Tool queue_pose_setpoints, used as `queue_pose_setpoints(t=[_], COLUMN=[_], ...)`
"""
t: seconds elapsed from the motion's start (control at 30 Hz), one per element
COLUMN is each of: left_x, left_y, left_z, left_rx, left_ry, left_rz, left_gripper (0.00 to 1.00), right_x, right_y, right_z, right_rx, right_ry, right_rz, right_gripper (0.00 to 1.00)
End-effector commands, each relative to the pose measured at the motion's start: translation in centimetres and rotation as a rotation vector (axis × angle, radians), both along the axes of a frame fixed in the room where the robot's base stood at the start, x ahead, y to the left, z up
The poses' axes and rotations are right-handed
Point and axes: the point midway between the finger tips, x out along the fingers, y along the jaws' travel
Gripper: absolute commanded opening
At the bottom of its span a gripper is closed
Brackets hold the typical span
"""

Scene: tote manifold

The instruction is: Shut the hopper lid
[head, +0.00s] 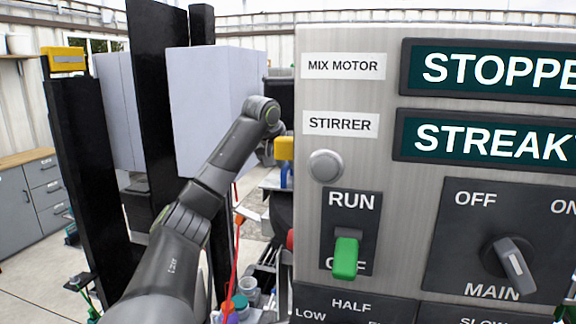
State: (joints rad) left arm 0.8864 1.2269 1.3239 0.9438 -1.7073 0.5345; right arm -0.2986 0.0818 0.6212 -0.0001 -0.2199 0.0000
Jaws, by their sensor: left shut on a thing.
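My left gripper (277,150) is at the left edge of the big control panel (360,85), its fingers mostly hidden. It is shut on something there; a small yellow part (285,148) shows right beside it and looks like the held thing. I cannot make out the hopper lid as such, or tell whether it is open. My right gripper is not in view.
The panel fills the right, with a green RUN switch (345,258), a MAIN knob (514,268) and displays beginning "STOPPE" and "STREAK". Black uprights (88,190) and pale boxes (200,110) stand left. Grey drawers (40,190) are far left. Bottles and a red cable (234,265) lie below.

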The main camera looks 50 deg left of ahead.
Motion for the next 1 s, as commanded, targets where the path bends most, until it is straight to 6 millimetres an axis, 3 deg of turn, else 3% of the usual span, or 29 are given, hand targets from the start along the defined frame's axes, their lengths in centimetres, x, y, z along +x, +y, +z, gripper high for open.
queue_pose_setpoints(t=[0.03,0.17,0.57,0.77,1.0], left_x=[0.0,0.0,-0.4,-2.4,-5.5], left_y=[-0.1,-0.1,-0.2,-0.9,-1.9], left_z=[-0.6,-0.6,0.2,3.0,7.7], left_rx=[-0.009,-0.008,-0.003,-0.002,-0.004], left_ry=[0.015,0.013,0.006,0.002,0.003], left_rz=[-0.001,-0.001,-0.001,-0.001,-0.002], left_gripper=[0.18,0.35,0.36,0.36,0.36], right_x=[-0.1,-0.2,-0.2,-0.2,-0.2], right_y=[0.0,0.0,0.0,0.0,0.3], right_z=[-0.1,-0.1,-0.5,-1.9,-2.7], right_rx=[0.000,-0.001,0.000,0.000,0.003], right_ry=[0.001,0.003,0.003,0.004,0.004], right_rz=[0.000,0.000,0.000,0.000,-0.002], right_gripper=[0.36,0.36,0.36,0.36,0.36])
